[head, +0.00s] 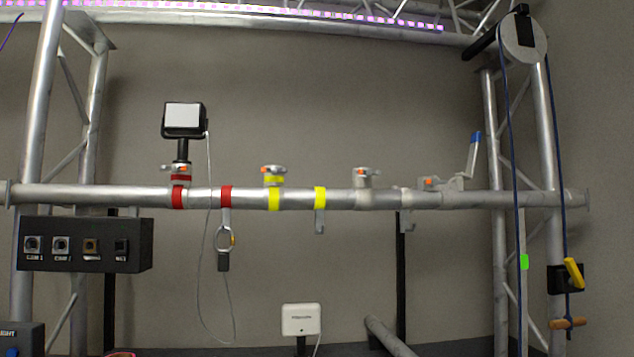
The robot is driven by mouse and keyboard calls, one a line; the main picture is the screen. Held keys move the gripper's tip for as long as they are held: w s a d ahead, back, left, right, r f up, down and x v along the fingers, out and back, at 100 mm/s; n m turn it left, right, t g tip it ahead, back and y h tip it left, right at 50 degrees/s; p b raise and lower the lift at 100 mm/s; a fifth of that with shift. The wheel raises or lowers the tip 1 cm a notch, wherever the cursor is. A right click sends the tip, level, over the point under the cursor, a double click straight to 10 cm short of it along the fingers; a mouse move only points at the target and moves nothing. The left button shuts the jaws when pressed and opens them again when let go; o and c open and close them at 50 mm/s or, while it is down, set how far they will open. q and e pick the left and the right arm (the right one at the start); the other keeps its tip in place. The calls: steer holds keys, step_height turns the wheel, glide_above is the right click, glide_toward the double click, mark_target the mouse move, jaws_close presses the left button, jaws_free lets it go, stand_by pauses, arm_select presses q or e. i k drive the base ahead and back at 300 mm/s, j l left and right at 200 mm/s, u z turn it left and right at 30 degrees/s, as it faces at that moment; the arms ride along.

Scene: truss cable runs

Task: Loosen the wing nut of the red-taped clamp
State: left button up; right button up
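The red-taped clamp (177,195) sits around the horizontal silver pipe at the left. A small silver wing nut with an orange mark (179,170) shows at its top, just below the black stem of a boxy device (184,120) with a pale front. Whether the nut is tight or loose cannot be told. A second red tape band (227,196) is on the pipe to the right, with a hook and a ring hanging below it. Neither of my grippers is in view.
A yellow-taped clamp (274,197), another yellow band (320,197) and an untaped clamp (363,180) follow along the pipe. A thin grey cable (209,260) hangs from the device. A black connector box (135,245) is below left. Blue rope (511,150) hangs right.

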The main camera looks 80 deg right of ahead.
mark_target(176, 168)
steer(key=z, duration=0.45)
steer(key=l+z, duration=0.15)
steer(key=z, duration=0.25)
steer(key=l+z, duration=0.1)
steer(key=z, duration=0.35)
steer(key=l+z, duration=0.1)
steer(key=z, duration=0.75)
steer(key=l+z, duration=0.15)
steer(key=z, duration=0.25)
